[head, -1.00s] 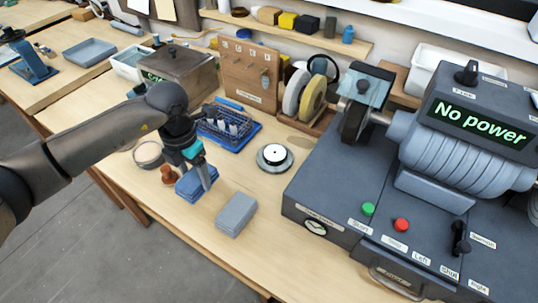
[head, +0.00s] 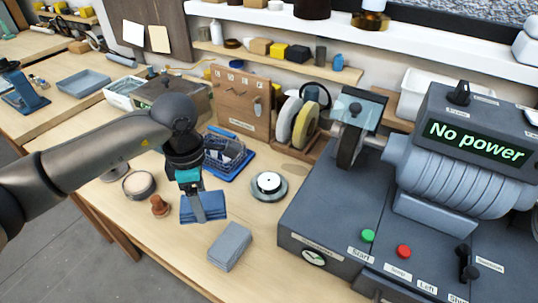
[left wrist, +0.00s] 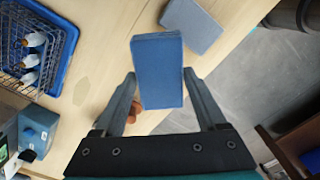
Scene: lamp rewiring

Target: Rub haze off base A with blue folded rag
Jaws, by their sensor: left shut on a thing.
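The blue folded rag (head: 212,206) is between the fingers of my left gripper (head: 201,212), at the front of the bench. The left wrist view shows the rag (left wrist: 160,70) lengthwise between the two fingers, which are shut on it. Whether it touches the bench is unclear. A round grey base (head: 269,186) with a dark ring and white top sits to the right of and behind the rag, apart from it. No letter or haze is readable on it. My right gripper is not in view.
A grey-blue folded cloth (head: 230,246) lies in front of the rag. A brown knob (head: 159,206) stands to its left, a blue tray with a wire basket (head: 230,158) behind. A large grey machine (head: 345,235) fills the right. Bare bench lies between cloth and base.

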